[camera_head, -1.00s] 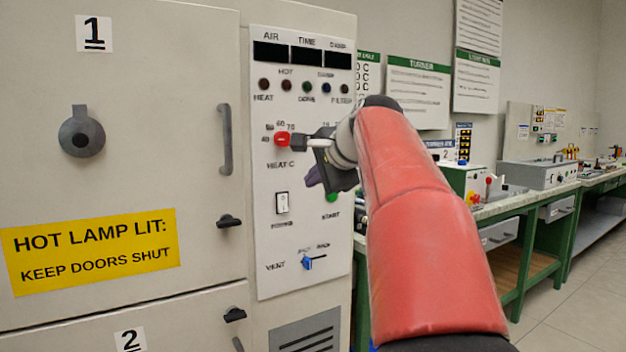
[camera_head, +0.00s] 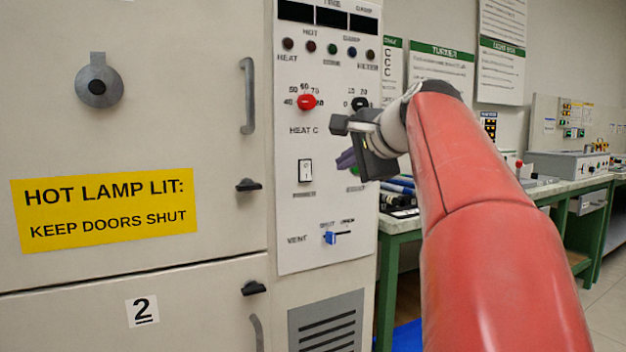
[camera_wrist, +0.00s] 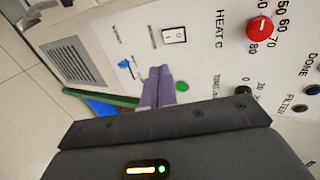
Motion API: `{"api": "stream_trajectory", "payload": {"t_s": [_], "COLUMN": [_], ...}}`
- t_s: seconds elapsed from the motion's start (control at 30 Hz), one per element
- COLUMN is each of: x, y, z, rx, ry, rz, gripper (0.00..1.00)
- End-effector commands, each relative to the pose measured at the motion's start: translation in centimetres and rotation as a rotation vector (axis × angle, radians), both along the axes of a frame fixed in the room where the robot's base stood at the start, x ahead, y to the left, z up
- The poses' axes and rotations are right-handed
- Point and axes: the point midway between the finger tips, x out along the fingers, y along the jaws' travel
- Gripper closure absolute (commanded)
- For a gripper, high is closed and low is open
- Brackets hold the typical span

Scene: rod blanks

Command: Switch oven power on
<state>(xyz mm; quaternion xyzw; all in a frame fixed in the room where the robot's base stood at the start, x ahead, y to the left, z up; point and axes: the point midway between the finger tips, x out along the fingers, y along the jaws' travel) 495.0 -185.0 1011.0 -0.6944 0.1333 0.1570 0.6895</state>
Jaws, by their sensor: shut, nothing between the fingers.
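The oven's control panel (camera_head: 327,262) is upright beside the doors. Its white rocker switch (camera_head: 305,171), with a blurred label below, is left of my gripper. The switch also shows in the wrist view (camera_wrist: 174,36); I cannot tell its position. My gripper (camera_head: 346,160) has its purple-grey fingers together and empty, to the right of the switch and close to its height. In the wrist view the closed fingers (camera_wrist: 159,76) appear below the switch, apart from it in the picture. The green start button is partly hidden behind my gripper in the head view.
A red heat knob (camera_head: 306,102) is above the switch, and a blue vent slider (camera_head: 331,238) below. The panel displays (camera_head: 331,17) are black. A door handle (camera_head: 248,96) and latch (camera_head: 248,185) stick out left. A green-framed bench (camera_head: 546,194) stands right.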

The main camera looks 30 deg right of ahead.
Motion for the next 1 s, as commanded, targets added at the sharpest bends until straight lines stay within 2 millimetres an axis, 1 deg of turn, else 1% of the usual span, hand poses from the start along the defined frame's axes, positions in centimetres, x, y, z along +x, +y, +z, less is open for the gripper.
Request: {"api": "stream_trajectory", "payload": {"t_s": [0.13,0.27,0.37,0.6,0.67,0.7,0.83,1.0], "x": [0.4,1.8,3.6,8.4,9.4,10.1,11.9,13.0], "y": [0.0,0.1,0.1,0.3,0.4,0.4,0.4,0.5], "z": [-0.2,-0.9,-1.7,-3.8,-4.3,-4.2,-4.4,-4.5], "rx": [0.000,0.000,0.001,0.002,0.001,0.000,0.000,0.000], "ry": [0.002,0.002,0.003,0.003,0.003,0.002,0.002,0.001], "rz": [0.001,0.001,0.002,0.001,0.003,0.002,0.000,0.000], "gripper": [1.00,1.00,1.00,1.00,1.00,1.00,1.00,1.00]}}
